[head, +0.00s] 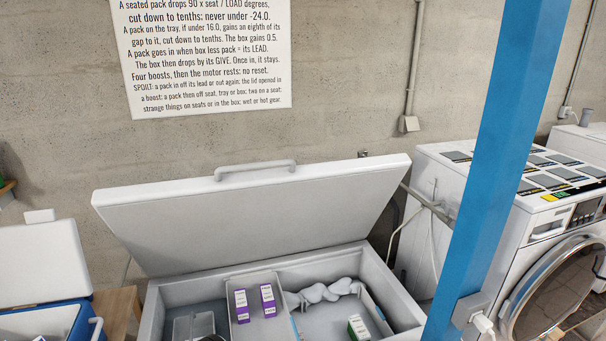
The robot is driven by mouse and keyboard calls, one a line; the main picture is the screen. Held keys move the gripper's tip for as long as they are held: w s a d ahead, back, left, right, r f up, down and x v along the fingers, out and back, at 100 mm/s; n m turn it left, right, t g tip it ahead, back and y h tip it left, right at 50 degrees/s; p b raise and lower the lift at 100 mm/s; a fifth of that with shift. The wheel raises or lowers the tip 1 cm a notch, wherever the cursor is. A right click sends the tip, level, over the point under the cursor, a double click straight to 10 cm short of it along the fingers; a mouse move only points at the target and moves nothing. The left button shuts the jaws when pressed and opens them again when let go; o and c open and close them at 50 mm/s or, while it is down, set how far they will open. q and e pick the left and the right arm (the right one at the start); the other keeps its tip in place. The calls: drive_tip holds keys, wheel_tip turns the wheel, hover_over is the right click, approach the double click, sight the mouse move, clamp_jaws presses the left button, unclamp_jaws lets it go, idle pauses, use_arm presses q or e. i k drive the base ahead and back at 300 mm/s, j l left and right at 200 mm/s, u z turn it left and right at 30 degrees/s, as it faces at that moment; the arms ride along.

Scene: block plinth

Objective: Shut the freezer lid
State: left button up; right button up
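The white freezer lid (245,226) stands open in the head view, tilted back toward the wall. A grey bar handle (255,168) runs along its upper edge. The white freezer box (402,309) is below it, cut off by the bottom of the picture. A white lumpy item (325,292) lies along the back. Neither of my grippers shows in this view.
A blue post (502,150) rises in front on the right, with a plugged socket (474,312) on it. A white washing machine (440,180) stands behind. A blue and white cooler (42,265) is open at left. A printed sign (205,55) hangs on the wall.

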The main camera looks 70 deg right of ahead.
sight(169, 229)
drive_tip(key=z, duration=2.3)
